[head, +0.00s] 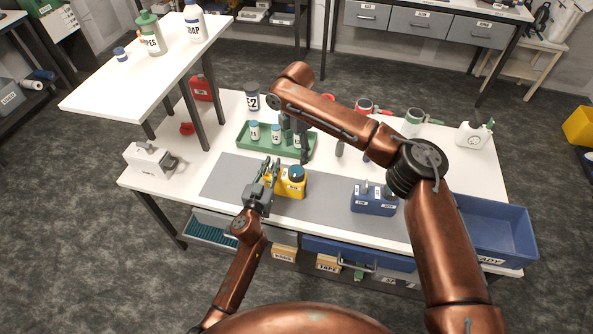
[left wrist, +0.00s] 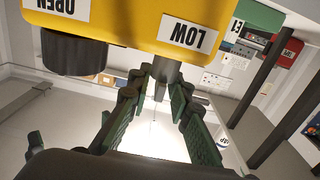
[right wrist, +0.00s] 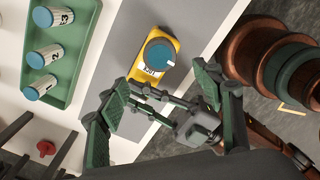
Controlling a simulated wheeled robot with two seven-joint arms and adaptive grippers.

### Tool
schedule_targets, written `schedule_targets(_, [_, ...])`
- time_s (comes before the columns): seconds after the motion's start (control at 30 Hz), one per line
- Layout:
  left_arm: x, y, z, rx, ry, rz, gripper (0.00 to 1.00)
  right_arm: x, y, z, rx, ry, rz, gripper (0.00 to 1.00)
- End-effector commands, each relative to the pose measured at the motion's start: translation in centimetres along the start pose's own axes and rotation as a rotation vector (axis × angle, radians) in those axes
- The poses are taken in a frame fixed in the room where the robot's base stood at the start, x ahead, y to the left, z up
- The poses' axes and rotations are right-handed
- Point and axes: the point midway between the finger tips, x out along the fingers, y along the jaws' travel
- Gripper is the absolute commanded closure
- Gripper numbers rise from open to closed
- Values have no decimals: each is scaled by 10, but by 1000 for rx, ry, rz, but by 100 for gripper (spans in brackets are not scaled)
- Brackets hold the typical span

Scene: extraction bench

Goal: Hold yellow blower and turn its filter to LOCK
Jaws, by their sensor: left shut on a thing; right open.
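The yellow blower (head: 291,188) stands on the grey mat, with its round blue-topped filter (head: 297,172) upward. My left gripper (head: 270,173) is at its left side. In the left wrist view its fingers (left wrist: 160,82) are shut on a dark grey stub of the yellow blower (left wrist: 140,22); LOW and OPEN labels show upside down. My right gripper (head: 301,152) hangs just behind the blower. In the right wrist view it is open and empty (right wrist: 160,85), apart from the filter (right wrist: 158,55), whose blue top has a small white mark.
A green tray (head: 310,153) with small labelled bottles lies right behind the blower. A blue unit (head: 374,200) stands on the mat to the right, and a blue bin (head: 500,232) at the right end. A white device (head: 150,160) stands left. Mat between blower and blue unit is clear.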

Motion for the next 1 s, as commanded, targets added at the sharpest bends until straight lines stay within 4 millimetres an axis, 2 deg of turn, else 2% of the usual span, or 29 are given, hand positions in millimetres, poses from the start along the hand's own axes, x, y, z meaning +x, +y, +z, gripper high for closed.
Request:
schedule_targets(0.4, [0,0,0,0,0,0,100,77,0,0,-1,-1,-2,40])
schedule_targets(0.53, [0,0,0,0,0,0,100,96,0,0,0,-1,-2,40])
schedule_targets(0.73, [0,0,0,0,0,0,100,112,0,0,-1,-1,1,40])
schedule_targets(1.0, [0,0,0,0,0,0,100,114,1,0,-2,-1,2,40])
